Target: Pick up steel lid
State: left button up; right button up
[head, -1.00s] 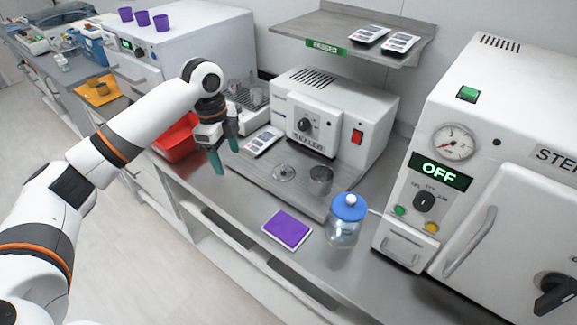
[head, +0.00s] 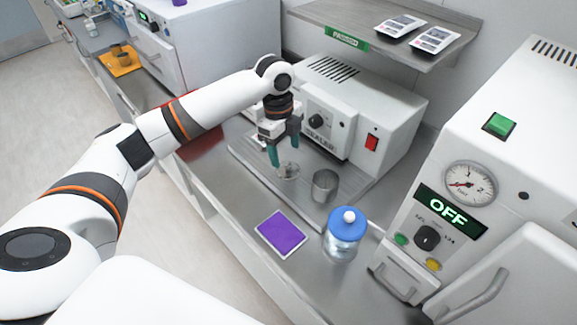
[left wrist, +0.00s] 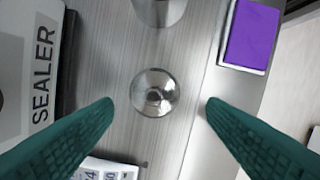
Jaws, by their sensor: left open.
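The steel lid (left wrist: 155,93) is a small round shiny disc with a knob at its centre. It lies on the brushed steel tray in front of the sealer, and it also shows in the head view (head: 288,171). My left gripper (head: 286,157) is open and points down above the lid, with its teal fingers apart. In the left wrist view the lid sits between and just beyond the fingertips (left wrist: 159,103), not touched by them. My right gripper is not in view.
A steel cup (head: 325,185) stands close to the lid on the tray (head: 262,165). A purple pad (head: 282,233) and a glass jar with a blue lid (head: 344,233) stand nearer the counter's front. The sealer (head: 365,110) rises behind, under a shelf (head: 375,30).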

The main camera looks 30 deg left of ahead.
aim_at(287, 164)
pick_arm(q)
jog(key=shift+w+f, duration=0.1)
jog(key=shift+f, duration=0.2)
jog(key=f, duration=0.2)
jog(key=f+p, duration=0.1)
jog(key=f, duration=0.1)
jog(key=shift+w+d+f, duration=0.15)
jog(key=shift+w+f, duration=0.05)
jog(key=shift+f, duration=0.3)
jog(key=c, duration=0.4)
jog(key=shift+s, duration=0.1)
jog(key=c, duration=0.9)
jog(key=shift+d+f, duration=0.1)
grip_shut()
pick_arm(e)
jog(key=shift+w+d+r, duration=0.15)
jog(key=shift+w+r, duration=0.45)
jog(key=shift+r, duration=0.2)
